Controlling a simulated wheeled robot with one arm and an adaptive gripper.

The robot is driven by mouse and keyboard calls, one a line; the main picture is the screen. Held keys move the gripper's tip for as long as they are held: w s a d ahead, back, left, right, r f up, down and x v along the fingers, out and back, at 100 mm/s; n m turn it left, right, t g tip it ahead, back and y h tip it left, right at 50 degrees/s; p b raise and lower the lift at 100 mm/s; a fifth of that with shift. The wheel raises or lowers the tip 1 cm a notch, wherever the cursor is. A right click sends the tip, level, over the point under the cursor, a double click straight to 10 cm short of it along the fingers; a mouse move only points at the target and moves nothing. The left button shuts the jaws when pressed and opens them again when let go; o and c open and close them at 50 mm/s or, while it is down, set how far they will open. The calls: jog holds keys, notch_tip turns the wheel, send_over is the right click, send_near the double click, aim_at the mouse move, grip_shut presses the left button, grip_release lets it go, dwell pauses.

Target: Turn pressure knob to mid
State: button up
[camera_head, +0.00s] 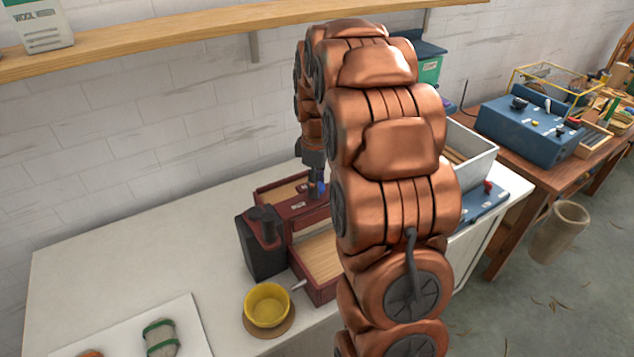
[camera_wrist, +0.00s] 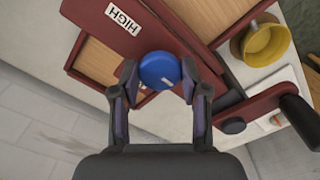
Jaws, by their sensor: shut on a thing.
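The pressure knob is a round blue knob (camera_wrist: 160,68) on a dark red machine (camera_wrist: 97,22). A small pale mark shows near its lower edge in the wrist view. A white label reading HIGH (camera_wrist: 123,17) is on the red panel, up and left of the knob. My gripper (camera_wrist: 159,76) is shut on the knob, one finger on each side. In the head view my gripper (camera_head: 316,186) is over the red machine (camera_head: 275,190), and a bit of blue shows there. My arm hides the machine's right part. Other setting labels are not readable.
A black block with a handle (camera_head: 262,245) stands at the machine's left. A yellow bowl (camera_head: 267,304) sits on a brown disc in front. Wool skeins (camera_head: 160,338) lie on a white board at front left. A wooden shelf (camera_head: 200,45) runs above. The table's left side is clear.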

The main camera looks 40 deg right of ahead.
jog(key=shift+f+m+b, duration=0.1)
jog(key=shift+m+b, duration=0.2)
jog(key=shift+b, duration=0.15)
jog(key=m+b, duration=0.1)
jog(key=b, duration=0.1)
jog(key=m+b, duration=0.1)
jog(key=shift+f+m+b, duration=0.25)
jog(key=shift+m+b, duration=0.05)
jog(key=shift+b, duration=0.05)
jog(key=m+b, duration=0.4)
jog(key=shift+r+m, duration=0.1)
jog(key=shift+m, duration=0.2)
jog(key=m+b, duration=0.3)
jog(key=m, duration=0.2)
jog(key=shift+r, duration=0.1)
jog(key=shift+r+m+b, duration=0.15)
jog(key=shift+m+b, duration=0.8)
jog(key=shift+m, duration=1.55)
jog(key=o, duration=1.1)
jog(key=shift+o, duration=0.2)
jog(key=shift+r, duration=0.1)
